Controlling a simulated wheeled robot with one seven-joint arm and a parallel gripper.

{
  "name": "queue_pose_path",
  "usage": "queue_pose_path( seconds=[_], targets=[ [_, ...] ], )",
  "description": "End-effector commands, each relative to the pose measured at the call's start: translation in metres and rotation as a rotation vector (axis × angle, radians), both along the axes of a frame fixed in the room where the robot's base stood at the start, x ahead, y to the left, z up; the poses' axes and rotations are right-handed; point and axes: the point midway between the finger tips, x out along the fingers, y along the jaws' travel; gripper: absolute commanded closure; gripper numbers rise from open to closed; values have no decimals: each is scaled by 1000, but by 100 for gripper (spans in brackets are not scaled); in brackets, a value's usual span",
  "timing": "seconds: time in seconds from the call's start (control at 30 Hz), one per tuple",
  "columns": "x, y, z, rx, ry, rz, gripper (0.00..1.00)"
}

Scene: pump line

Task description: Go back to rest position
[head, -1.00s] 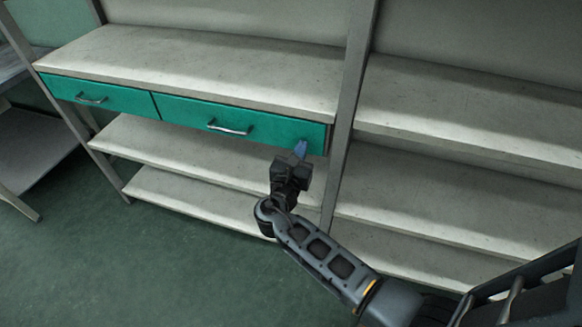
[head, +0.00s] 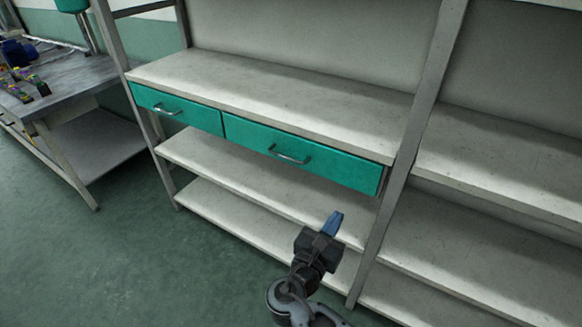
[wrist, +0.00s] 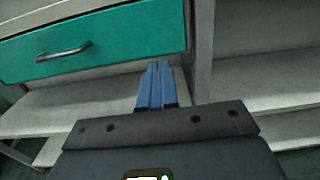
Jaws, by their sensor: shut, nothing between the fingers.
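My gripper (head: 333,223) is at the lower middle of the head view, in front of the shelf unit and below the right green drawer. Its blue fingers are together and hold nothing. In the wrist view the shut fingers (wrist: 156,85) point toward the shelf unit, just right of a drawer handle. The fingers appear apart from the shelf and the drawer. Part of my arm shows at the bottom edge of the head view.
The shelf unit (head: 290,90) has two shut green drawers, left (head: 185,108) and right (head: 310,158), with metal handles. Bare shelves lie below and to the right. A grey workbench (head: 80,88) with several small parts stands at the left. The green floor (head: 130,265) is clear at the lower left.

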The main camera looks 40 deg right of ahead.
Motion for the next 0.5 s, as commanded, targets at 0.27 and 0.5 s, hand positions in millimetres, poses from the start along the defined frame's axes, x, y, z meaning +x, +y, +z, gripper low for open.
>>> queue_pose_path(
  seconds=[0.27, 0.5],
  targets=[
    [-6, 0, -8, 35, -12, 20, 100],
    [-61, 15, -68, 406, -169, 162, 100]
  ],
)
